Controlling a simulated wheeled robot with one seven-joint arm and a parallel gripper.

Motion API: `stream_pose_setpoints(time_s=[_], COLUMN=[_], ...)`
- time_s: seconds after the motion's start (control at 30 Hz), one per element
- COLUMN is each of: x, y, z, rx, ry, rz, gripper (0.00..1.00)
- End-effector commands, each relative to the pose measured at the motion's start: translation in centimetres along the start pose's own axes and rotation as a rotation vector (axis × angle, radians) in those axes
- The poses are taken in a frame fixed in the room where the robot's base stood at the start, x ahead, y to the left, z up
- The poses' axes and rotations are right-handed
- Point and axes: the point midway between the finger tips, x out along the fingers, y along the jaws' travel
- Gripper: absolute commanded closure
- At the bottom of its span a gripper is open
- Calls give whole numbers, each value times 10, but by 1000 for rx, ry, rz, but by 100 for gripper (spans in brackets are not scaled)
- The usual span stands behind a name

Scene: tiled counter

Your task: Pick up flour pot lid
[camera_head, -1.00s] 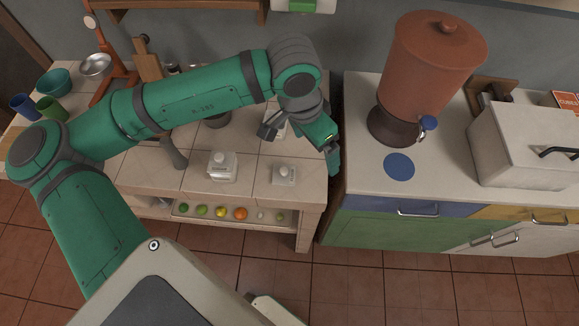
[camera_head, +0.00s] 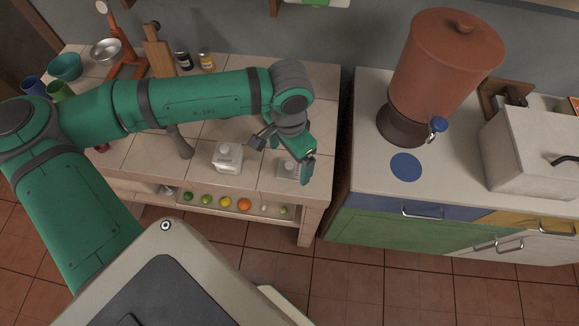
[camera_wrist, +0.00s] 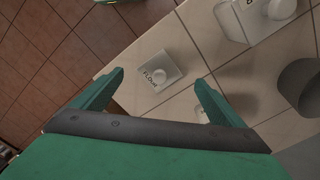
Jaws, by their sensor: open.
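The flour pot (camera_wrist: 146,91) is a small white square pot with "FLOUR" on its side, standing on the tiled counter. In the head view the flour pot (camera_head: 289,174) is near the counter's front right corner, partly hidden by my gripper. My gripper (camera_wrist: 159,77) is open and empty, its two fingers on either side of the pot in the wrist view. In the head view my gripper (camera_head: 283,157) is just over the pot; I cannot tell whether it touches the lid.
A larger white pot (camera_head: 228,160) stands to the left; it also shows in the wrist view (camera_wrist: 262,20). A grey object (camera_wrist: 300,85) is at the wrist view's right edge. Fruits (camera_head: 226,202) lie on the shelf below. A gap separates the right-hand cabinet (camera_head: 370,215).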

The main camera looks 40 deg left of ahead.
Motion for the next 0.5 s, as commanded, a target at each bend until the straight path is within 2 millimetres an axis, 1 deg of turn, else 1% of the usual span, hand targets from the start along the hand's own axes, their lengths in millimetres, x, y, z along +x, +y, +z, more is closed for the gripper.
stream_pose_setpoints(time_s=[0.03,0.1,0.2,0.3,0.5], x=[8,18,28,33,33], y=[1,1,1,1,0], z=[0,0,0,0,0], rx=[1,1,0,0,0], ry=[-2,-1,0,0,1], rz=[-1,1,0,0,0], gripper=[7,7,7,7,7])
